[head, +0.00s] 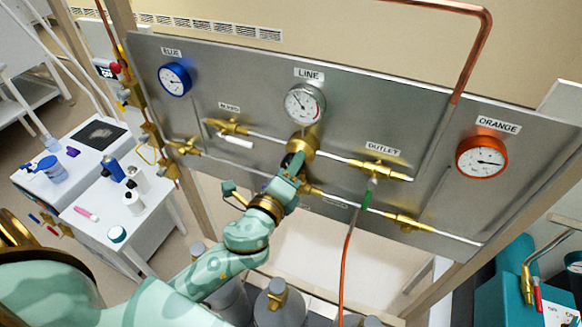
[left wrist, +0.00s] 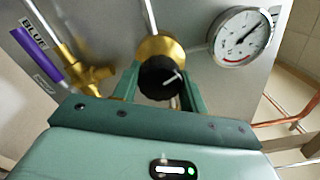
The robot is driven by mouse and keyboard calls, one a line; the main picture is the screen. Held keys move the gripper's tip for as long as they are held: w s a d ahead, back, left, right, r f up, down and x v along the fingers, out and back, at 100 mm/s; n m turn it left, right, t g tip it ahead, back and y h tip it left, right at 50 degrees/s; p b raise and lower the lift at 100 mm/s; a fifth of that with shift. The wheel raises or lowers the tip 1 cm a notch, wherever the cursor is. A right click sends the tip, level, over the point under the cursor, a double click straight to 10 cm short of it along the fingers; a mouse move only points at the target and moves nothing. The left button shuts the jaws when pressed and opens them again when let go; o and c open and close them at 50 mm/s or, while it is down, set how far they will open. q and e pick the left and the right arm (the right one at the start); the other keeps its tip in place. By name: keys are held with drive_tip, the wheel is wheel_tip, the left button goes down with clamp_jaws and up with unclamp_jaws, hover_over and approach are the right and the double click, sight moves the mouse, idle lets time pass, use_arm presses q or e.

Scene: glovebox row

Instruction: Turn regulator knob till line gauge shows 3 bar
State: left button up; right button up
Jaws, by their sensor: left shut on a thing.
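The line gauge (head: 304,104) is a white dial in a silver rim under the LINE label. Its needle points to the upper left in the head view; the numbers are too small to read. It also shows at the upper right of the left wrist view (left wrist: 242,37). Below it is the brass regulator body (head: 302,146). The black regulator knob (left wrist: 158,78) has a white mark pointing to the upper right. My left gripper (head: 292,168) is shut on the knob, a finger on each side of it, and partly hides it in the head view. My right gripper is not in view.
The blue gauge (head: 174,79) and orange gauge (head: 482,157) flank the line gauge on the grey panel (head: 400,110). A green-handled outlet valve (head: 368,192) with an orange hose is right of my gripper. Grey cylinders (head: 272,302) stand below; a white table (head: 90,210) is left.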

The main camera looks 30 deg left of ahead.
use_arm(q)
drive_tip(key=o, duration=1)
drive_tip(key=shift+c, duration=0.2)
drive_tip(key=s+b, duration=0.4)
drive_tip(key=s, duration=1.2)
drive_tip(key=shift+s+d+b, duration=0.15)
drive_tip(key=shift+d+b, duration=0.15)
drive_tip(key=shift+d, duration=0.1)
